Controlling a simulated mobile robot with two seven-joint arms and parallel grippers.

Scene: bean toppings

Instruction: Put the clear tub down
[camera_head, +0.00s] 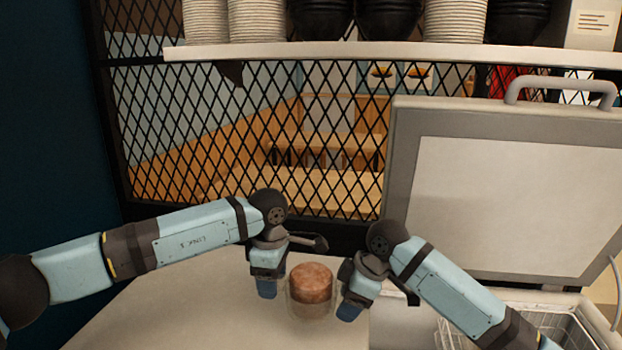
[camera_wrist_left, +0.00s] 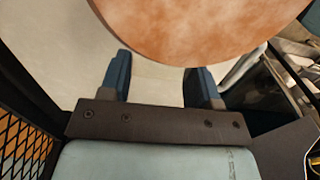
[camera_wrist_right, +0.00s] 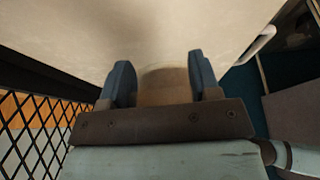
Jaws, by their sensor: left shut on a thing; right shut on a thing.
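The clear tub (camera_head: 312,311) is see-through, with a round reddish-brown top (camera_head: 311,276). It stands upright between my two grippers over the pale counter. I cannot tell whether its base touches the counter. In the right wrist view a brownish clear wall (camera_wrist_right: 165,88) shows between the fingers (camera_wrist_right: 162,80).
The pale counter (camera_head: 160,315) is bare at left. A large grey raised lid (camera_head: 510,200) stands at right, above wire baskets (camera_head: 560,330). A black mesh screen (camera_head: 230,130) closes off the back. A shelf (camera_head: 390,54) above carries stacked bowls.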

